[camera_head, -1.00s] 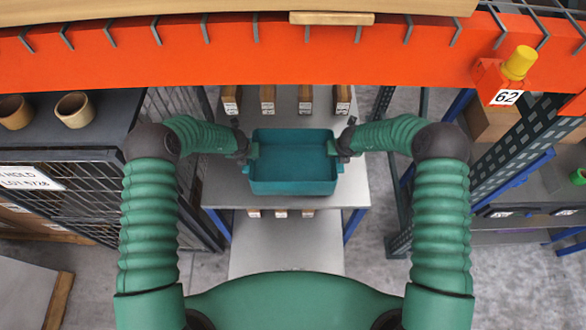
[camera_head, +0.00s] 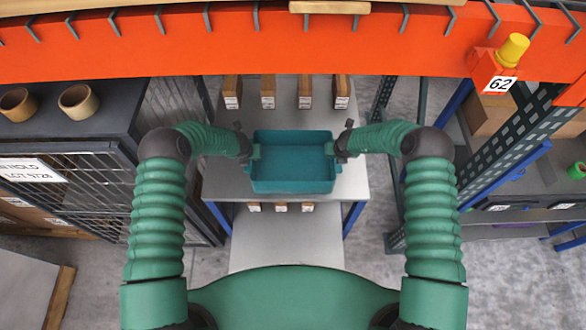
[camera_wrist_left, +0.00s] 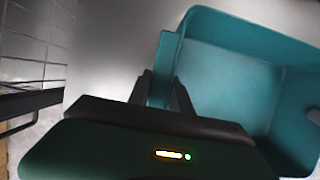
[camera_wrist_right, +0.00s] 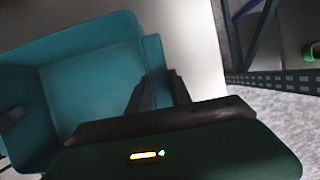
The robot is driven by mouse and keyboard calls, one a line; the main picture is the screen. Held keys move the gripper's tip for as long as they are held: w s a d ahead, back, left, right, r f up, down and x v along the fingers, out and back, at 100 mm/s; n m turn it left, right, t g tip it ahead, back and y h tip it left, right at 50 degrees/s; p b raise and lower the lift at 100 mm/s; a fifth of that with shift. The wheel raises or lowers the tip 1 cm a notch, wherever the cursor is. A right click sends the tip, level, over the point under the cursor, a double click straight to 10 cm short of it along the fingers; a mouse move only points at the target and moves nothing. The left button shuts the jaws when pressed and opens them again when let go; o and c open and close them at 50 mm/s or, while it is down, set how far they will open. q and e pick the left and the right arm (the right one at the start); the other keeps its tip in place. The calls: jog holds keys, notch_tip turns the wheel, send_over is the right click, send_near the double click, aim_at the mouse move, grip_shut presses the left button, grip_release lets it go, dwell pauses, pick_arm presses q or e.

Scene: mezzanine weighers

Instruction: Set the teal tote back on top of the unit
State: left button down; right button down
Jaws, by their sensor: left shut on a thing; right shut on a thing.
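The teal tote (camera_head: 292,186) is open-topped and empty, over or on the grey top of the unit (camera_head: 225,185) in the head view; I cannot tell whether it touches. My left gripper (camera_head: 252,152) is shut on the tote's left side. It also shows in the left wrist view (camera_wrist_left: 163,92), with its fingers on either side of a teal tab. My right gripper (camera_head: 336,151) is shut on the tote's right side. In the right wrist view (camera_wrist_right: 157,92) its fingers pinch the tab there. The tote's underside is hidden.
An orange beam (camera_head: 250,45) crosses above the unit. Several brown boxes (camera_head: 268,92) stand along the unit's back. A dark mesh cage with cups (camera_head: 79,101) is at left. A blue-and-grey rack (camera_head: 525,120) is at right. A lower shelf (camera_head: 285,240) lies below.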

pick_arm(q)
jog(key=c, duration=1.2)
grip_release()
jog(key=shift+w+f, duration=0.15)
pick_arm(e)
jog(key=c, duration=1.2)
grip_release()
jog(key=shift+w+f, duration=0.15)
pick_arm(q)
jog(key=shift+o, duration=0.2)
pick_arm(e)
jog(key=shift+o, duration=0.2)
pick_arm(q)
jog(key=shift+r, duration=0.35)
jog(key=v, duration=1.1)
jog(key=shift+s+r, duration=0.1)
jog(key=shift+s, duration=0.25)
pick_arm(e)
jog(key=shift+r, duration=0.2)
jog(key=v, duration=1.1)
jog(key=shift+s+r, duration=0.25)
jog(key=shift+r, duration=0.1)
pick_arm(q)
jog(key=shift+w, duration=0.1)
